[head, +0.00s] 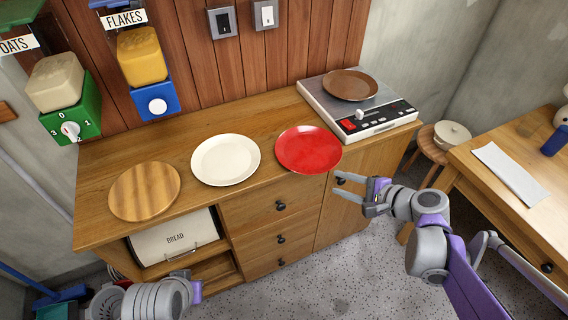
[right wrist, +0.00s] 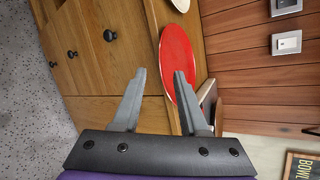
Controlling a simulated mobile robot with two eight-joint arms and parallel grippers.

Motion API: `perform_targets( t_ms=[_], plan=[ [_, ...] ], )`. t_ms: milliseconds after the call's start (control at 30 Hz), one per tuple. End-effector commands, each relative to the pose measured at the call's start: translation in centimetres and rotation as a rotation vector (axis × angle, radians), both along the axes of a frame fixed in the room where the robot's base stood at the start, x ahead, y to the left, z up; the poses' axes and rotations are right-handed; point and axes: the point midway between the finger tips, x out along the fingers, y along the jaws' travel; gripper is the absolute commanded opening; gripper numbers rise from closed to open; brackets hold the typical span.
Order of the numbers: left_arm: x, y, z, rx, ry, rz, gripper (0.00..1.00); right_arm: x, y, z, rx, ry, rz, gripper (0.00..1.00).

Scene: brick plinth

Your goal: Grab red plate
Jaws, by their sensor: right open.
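The red plate (head: 308,149) lies flat on the wooden cabinet top, near its front edge. It also shows in the right wrist view (right wrist: 176,60), just beyond my fingers. My right gripper (head: 338,187) is open and empty, in front of the cabinet edge and to the lower right of the plate, apart from it. Its two fingers (right wrist: 158,75) point toward the plate's edge in the right wrist view. My left arm shows at the bottom left of the head view, but its fingers are not clearly seen.
A white plate (head: 225,160) and a round wooden board (head: 144,191) lie left of the red plate. A scale-like appliance (head: 377,124) bearing a brown plate (head: 350,84) stands behind right. Drawers with dark knobs (head: 280,206) face the front. A side table (head: 478,150) is at right.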

Motion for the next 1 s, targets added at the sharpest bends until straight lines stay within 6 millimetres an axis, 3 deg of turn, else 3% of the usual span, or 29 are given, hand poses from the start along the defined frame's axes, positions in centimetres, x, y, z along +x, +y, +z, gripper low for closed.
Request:
perform_targets(
  t_ms=[167,400,1000],
  plan=[
    [-0.3,-0.2,-0.5,0.006,-0.011,-0.022,0.0,1.0,0.0,-0.2,0.036,-0.003,-0.015,0.43],
    [-0.4,-0.2,-0.9,0.005,-0.01,-0.021,0.0,3.6,2.3,-1.8,0.037,-0.003,-0.014,0.43],
    [-0.4,-0.2,-1.3,0.005,-0.008,-0.02,0.0,7.7,6.2,-4.5,0.034,-0.003,-0.015,0.43]
  ],
)
